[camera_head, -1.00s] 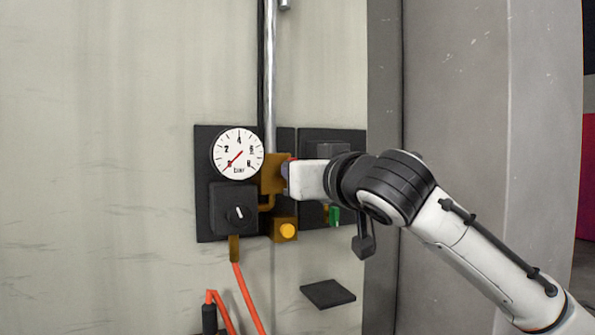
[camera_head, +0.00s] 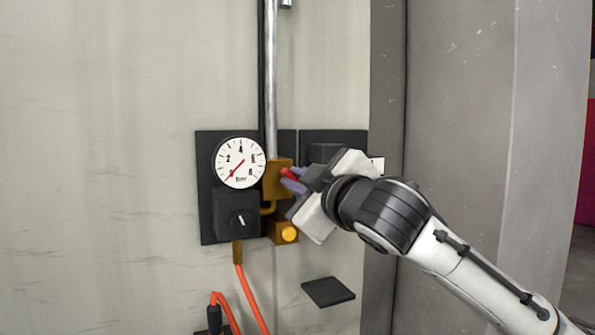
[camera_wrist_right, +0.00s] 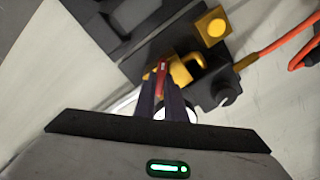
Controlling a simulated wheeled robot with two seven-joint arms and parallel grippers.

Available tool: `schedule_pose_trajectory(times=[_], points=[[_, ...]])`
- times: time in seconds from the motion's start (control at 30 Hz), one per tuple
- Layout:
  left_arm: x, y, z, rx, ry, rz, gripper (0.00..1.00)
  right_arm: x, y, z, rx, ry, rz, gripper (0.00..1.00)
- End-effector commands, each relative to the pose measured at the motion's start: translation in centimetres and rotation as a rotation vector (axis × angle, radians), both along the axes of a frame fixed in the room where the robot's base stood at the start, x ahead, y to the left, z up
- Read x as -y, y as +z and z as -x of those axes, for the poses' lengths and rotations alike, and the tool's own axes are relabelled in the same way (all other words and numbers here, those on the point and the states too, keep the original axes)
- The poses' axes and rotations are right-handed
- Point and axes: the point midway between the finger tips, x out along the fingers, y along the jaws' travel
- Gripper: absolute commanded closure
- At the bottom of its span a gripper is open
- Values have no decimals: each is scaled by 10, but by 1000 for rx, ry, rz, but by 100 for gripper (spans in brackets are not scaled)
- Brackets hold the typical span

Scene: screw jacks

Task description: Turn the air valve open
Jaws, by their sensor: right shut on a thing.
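The air valve is a brass block (camera_head: 277,178) on the pipe with a red lever handle (camera_head: 290,174) on its right side. My right gripper (camera_head: 296,184) is shut on the red handle, its purple-grey fingers on either side of it. In the right wrist view the red handle (camera_wrist_right: 161,78) shows between the two dark fingers (camera_wrist_right: 164,95), in front of the brass fitting. The gripper is rolled at a slant. The pressure gauge (camera_head: 239,163) has its red needle pointing to the lower left. My left gripper is out of view.
Below the gauge sits a black regulator knob (camera_head: 240,220). An orange hose (camera_head: 250,297) hangs below. A grey pillar (camera_head: 455,110) stands close at the right. The wall at the left is clear.

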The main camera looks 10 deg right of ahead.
Motion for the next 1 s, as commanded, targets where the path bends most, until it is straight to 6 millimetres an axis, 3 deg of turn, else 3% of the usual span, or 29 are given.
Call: schedule_pose_trajectory(times=[0.6, 1.0], points=[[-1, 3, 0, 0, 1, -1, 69, -1, -4, 0, 106, -1, 549, 100], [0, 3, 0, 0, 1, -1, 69, -1, -4, 0, 144, -1, 743, 100]])
